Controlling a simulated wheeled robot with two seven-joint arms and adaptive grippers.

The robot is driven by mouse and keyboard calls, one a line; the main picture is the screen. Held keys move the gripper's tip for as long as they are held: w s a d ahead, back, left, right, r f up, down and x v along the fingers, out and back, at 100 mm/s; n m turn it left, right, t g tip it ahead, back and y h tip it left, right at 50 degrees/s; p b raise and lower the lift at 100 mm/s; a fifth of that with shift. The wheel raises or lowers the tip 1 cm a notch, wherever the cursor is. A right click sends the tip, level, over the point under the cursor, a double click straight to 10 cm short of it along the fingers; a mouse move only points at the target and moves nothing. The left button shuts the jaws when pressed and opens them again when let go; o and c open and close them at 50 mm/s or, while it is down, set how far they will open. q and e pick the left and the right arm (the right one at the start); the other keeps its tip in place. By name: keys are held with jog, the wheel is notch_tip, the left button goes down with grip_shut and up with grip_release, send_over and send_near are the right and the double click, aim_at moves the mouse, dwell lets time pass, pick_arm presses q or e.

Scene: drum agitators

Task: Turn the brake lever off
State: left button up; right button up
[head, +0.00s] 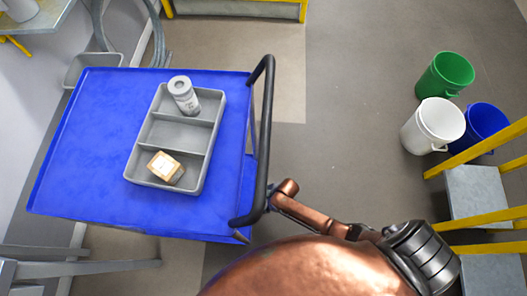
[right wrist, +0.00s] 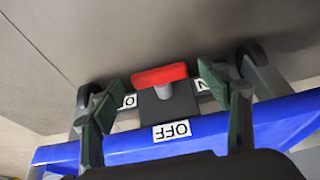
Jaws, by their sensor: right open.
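The red brake lever (right wrist: 160,75) shows in the right wrist view, on a dark bracket at the edge of the blue cart (right wrist: 125,147). A white OFF label (right wrist: 172,131), upside down in the picture, is on the cart edge below it. Parts of another label show an O and an N on either side of the bracket, on the lever's side. My right gripper (right wrist: 160,82) is open, with one green-padded finger on each side of the lever. I see no clear contact with it. The lever is hidden in the head view. My left gripper is not in view.
The blue cart's top (head: 85,135) carries a grey divided tray (head: 175,135) with a bottle (head: 183,97) and a small box (head: 165,168). A black handle (head: 265,130) runs along its right side. Buckets and yellow-railed steps stand at right; floor between is clear.

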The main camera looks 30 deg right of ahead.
jog(key=shift+c, duration=0.6)
jog(key=c, duration=0.9)
jog(key=shift+d, duration=0.15)
jog(key=shift+c, duration=0.7)
jog(key=shift+w, duration=0.1)
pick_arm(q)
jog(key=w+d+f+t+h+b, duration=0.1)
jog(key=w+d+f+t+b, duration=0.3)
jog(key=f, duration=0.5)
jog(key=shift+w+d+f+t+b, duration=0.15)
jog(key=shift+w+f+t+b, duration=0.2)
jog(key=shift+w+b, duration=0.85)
pick_arm(e)
jog(key=shift+w+d+f+m+g+y, duration=0.15)
jog(key=shift+m+g+y, duration=0.1)
jog(key=shift+g+y, duration=0.55)
jog(key=shift+w+f+m+g+y, duration=0.1)
jog(key=shift+w+m+g+y, duration=0.1)
jog(key=shift+g+y, duration=0.6)
jog(key=shift+w+d+f+m+g+y, duration=0.1)
jog(key=shift+m+g+y, duration=0.25)
jog(key=shift+g, duration=0.75)
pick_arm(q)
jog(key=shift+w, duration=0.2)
